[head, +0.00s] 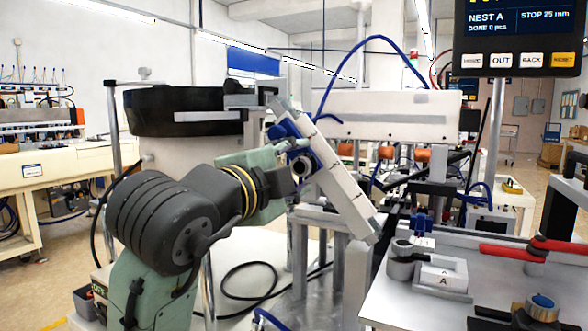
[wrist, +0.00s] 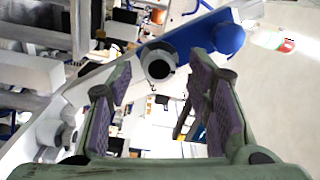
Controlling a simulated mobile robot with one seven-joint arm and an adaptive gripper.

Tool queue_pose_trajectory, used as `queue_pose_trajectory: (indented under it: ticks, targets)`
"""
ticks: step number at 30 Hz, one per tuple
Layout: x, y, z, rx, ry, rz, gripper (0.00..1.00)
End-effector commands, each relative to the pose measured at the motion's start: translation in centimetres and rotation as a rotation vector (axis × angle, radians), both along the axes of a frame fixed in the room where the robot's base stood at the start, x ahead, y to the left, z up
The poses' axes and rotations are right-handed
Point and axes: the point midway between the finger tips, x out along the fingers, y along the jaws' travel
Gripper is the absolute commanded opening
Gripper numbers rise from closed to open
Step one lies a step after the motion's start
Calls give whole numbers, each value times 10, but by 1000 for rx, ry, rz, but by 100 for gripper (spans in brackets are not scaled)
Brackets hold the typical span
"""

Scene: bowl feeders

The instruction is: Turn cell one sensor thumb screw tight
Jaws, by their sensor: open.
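My gripper (head: 284,160) is beside the tilted pale rail (head: 345,185) in the head view. In the wrist view my gripper (wrist: 158,78) is open, its purple-padded fingers apart. A round dark-faced part with a pale rim (wrist: 158,63) shows between and beyond the fingertips. It sits against a blue bracket (wrist: 195,35) on the rail; I cannot tell if it is the sensor or its thumb screw. A rounded blue knob (wrist: 228,39) is at the bracket's right end, outside the right finger. Contact with the fingers is not visible. The screw's tightness cannot be told.
A dark bowl feeder (head: 185,112) stands behind the arm. A white feeder housing (head: 380,115) is behind the rail. A bench plate (head: 420,300) with red-handled clamps (head: 512,252) is at the right.

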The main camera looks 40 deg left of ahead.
Motion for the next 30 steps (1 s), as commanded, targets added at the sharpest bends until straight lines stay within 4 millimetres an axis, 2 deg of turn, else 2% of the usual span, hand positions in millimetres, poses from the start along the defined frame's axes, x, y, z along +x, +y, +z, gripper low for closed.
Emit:
queue_pose_trajectory:
  ticks: [6, 10, 22, 25, 30]
  targets:
    - [-1, 0, 0, 0, 0, 0, 46]
    - [-11, -2, 0, 0, 0, 2, 46]
    - [-90, -21, 0, 1, -1, 2, 46]
    - [-104, -24, 0, 0, -1, 2, 46]
    - [-116, -28, 0, 0, 0, 1, 46]
